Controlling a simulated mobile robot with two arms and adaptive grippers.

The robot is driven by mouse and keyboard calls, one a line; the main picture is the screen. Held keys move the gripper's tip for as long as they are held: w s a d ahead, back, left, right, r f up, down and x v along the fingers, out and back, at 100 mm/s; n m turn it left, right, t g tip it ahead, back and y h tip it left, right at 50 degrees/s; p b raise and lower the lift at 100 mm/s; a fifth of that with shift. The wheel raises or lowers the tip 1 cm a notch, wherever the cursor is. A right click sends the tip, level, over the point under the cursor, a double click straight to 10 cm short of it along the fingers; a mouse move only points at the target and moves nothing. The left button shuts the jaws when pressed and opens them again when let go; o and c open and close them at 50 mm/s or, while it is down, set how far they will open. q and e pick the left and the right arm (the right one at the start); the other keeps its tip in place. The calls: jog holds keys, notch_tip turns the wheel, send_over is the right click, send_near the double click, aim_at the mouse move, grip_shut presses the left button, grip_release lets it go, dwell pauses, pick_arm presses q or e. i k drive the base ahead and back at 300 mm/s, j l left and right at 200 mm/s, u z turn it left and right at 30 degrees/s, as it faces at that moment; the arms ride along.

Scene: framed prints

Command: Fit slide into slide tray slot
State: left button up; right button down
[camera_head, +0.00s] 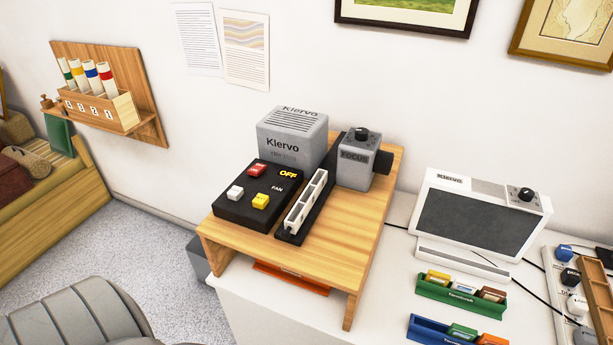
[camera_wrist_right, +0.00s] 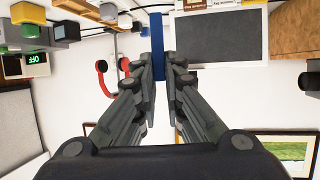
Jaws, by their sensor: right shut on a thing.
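A white slotted slide tray (camera_head: 306,200) lies along a black track on the wooden stand, beside the black control panel (camera_head: 256,195). Whether its slots are filled is too small to tell. My right gripper (camera_wrist_right: 158,72) shows only in the right wrist view. Its fingers are closed on a thin blue slide (camera_wrist_right: 157,40), seen edge-on and sticking out past the fingertips. A green holder (camera_head: 458,301) with several slides and a blue holder (camera_head: 428,331) with slides stand on the white table at right. My left gripper is in neither view.
The front of the wooden stand (camera_head: 325,255) is bare.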

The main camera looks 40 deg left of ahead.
aim_at(318, 186)
jog(key=k+j, duration=0.1)
jog(key=j, duration=0.3)
jog(key=k+j+z, duration=0.1)
jog(key=j, duration=0.35)
jog(key=k+j, duration=0.15)
jog(key=j, duration=0.25)
jog(key=k+j, duration=0.15)
jog(key=j, duration=0.25)
jog(key=k+j+z, duration=0.1)
jog(key=j, duration=0.3)
